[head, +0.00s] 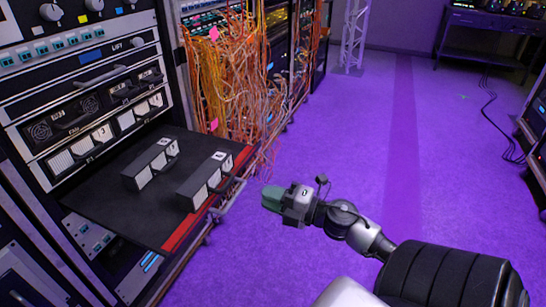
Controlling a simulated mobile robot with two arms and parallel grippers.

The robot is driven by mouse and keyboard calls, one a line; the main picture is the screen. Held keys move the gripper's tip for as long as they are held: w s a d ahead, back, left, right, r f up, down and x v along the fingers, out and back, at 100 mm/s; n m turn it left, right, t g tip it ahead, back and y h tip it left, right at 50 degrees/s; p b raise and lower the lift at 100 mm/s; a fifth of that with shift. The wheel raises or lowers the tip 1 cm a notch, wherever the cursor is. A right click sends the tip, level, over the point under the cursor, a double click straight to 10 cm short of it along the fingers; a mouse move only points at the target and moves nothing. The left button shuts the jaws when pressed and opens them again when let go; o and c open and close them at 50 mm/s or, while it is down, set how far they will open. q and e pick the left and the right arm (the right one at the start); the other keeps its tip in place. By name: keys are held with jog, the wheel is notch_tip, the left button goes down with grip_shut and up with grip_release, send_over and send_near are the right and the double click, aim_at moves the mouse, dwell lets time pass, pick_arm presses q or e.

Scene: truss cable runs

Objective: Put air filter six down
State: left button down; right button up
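Two black, white-sided filter units lie apart on a pulled-out black shelf (150,203) with a red front edge. One unit (203,182) lies near the red edge. The other unit (151,164) lies further in, toward the rack. Their labels are too small to read, so I cannot tell which is air filter six. My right gripper (271,198), with green fingertips, is in the air to the right of the shelf, apart from both units. No filter shows in it. Its fingers appear as one block, so their opening is unclear. My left gripper is out of view.
The equipment rack (80,75) on the left holds more white-fronted modules above the shelf. Loose orange and white cables (235,75) hang behind the shelf. A dark desk (490,30) stands far right. The purple floor (335,150) between is clear.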

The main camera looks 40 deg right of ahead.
jog(key=s+a+f+m+g+h, duration=0.25)
jog(key=f+m+h, duration=0.3)
jog(key=m, duration=0.35)
jog(key=s+a+f+m+g+h, duration=0.1)
jog(key=s+f+m+g+h, duration=0.2)
jog(key=f+m+h, duration=0.45)
jog(key=s+a+f+m+g+y, duration=0.3)
jog(key=s+a+g+y, duration=0.3)
jog(key=s+a+g, duration=0.2)
jog(key=s+a+m, duration=0.1)
jog(key=s+a, duration=0.1)
jog(key=a, duration=0.2)
jog(key=shift+s+a, duration=0.35)
jog(key=shift+a, duration=0.05)
